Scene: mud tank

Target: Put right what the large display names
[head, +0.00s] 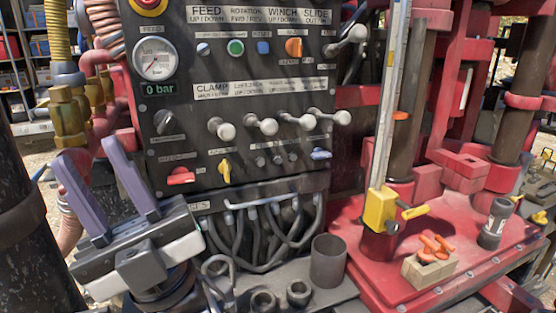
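A black control panel (240,90) fills the middle of the head view. It carries a round dial gauge (155,59) under the label FEED. A small green readout (160,89) below it shows "0 bar". I see no large display with a fault text. Lever handles with pale knobs (262,124) stand in a row under a CLAMP label. A red switch (181,176) and a yellow switch (225,169) sit lower down. My gripper (95,165) is at the lower left, in front of the panel's left edge. Its two purple fingers are apart, with nothing seen between them.
Grey hoses (265,240) hang below the panel. A dark cup (327,260) stands beside metal rings. On the red deck (370,262) are a yellow block (380,209) around an upright scale, a wooden holder (428,270) with orange pieces, and a dark cylinder (495,222).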

